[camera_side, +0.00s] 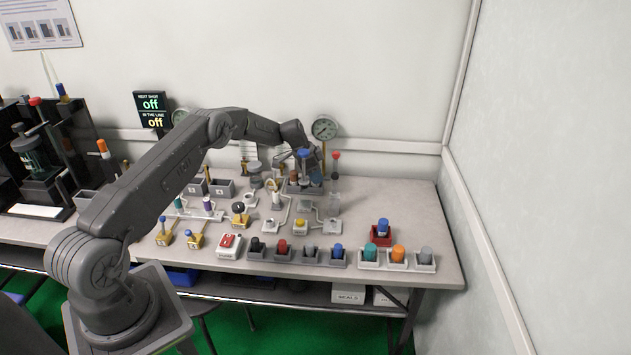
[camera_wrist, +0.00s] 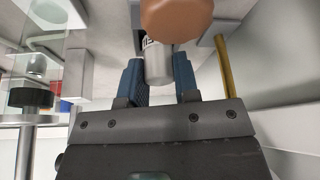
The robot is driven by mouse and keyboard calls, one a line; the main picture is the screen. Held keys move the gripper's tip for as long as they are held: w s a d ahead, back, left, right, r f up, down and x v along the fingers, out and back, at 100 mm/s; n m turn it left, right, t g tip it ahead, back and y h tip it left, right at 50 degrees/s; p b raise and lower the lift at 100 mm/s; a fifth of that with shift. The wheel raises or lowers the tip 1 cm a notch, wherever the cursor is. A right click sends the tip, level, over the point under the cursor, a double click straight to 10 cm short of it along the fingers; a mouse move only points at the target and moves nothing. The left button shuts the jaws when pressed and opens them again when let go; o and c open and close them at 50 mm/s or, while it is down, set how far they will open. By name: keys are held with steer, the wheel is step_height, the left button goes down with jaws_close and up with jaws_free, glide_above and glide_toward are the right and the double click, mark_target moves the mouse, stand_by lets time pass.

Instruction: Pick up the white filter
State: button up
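A pale grey-white cylinder with a dark printed label (camera_wrist: 158,62) shows in the wrist view between my two blue fingers; I take it to be the white filter. My gripper (camera_wrist: 160,78) has its fingers apart, one on each side of this cylinder. Whether they press on it or only stand beside it cannot be told. In the side view my gripper (camera_side: 306,168) is low over the small rack at the back of the bench. The filter cannot be picked out there among the gripper and rack parts.
An orange-brown rounded piece (camera_wrist: 174,18) is close beside the filter. A brass post (camera_wrist: 224,66) stands to the right in the wrist view. A pressure gauge (camera_side: 324,128) stands behind my gripper. Trays with coloured-top cylinders (camera_side: 397,257) line the bench front. The bench's right end is mostly clear.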

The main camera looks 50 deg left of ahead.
steer(key=c, duration=0.4)
steer(key=shift+r, duration=0.1)
